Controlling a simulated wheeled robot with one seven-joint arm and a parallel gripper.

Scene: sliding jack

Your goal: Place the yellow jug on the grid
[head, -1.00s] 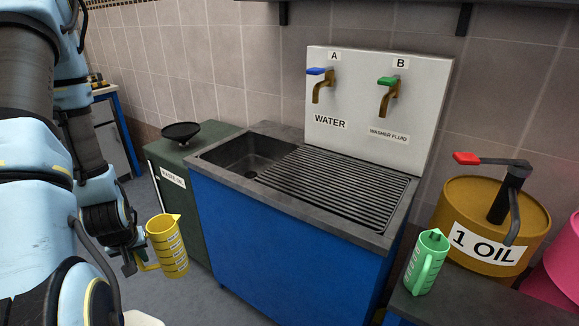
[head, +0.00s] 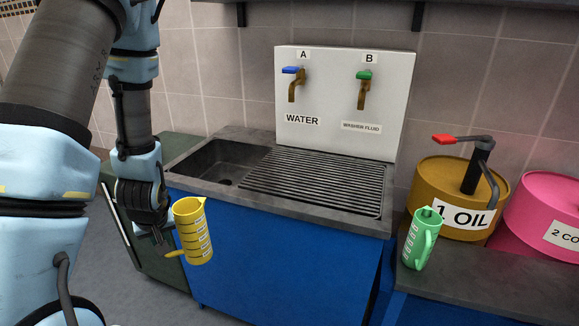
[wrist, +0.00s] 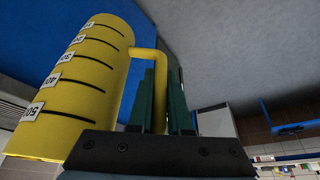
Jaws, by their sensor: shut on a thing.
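The yellow jug (head: 193,232) hangs upright in front of the blue sink cabinet, below the height of the counter top. My gripper (head: 168,250) is shut on its handle, left of the jug's body. In the wrist view the jug (wrist: 85,75) shows its marked scale, and its handle passes between the fingers of my gripper (wrist: 160,100). The grid (head: 315,182) is the dark ribbed drainer on the right part of the sink counter. It is bare, and lies up and to the right of the jug.
The sink basin (head: 222,160) is left of the grid. Water tap A (head: 292,88) and washer fluid tap B (head: 364,92) stick out above the grid. A green jug (head: 420,240) and an oil drum (head: 455,195) stand to the right. A dark green cabinet (head: 150,240) is at left.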

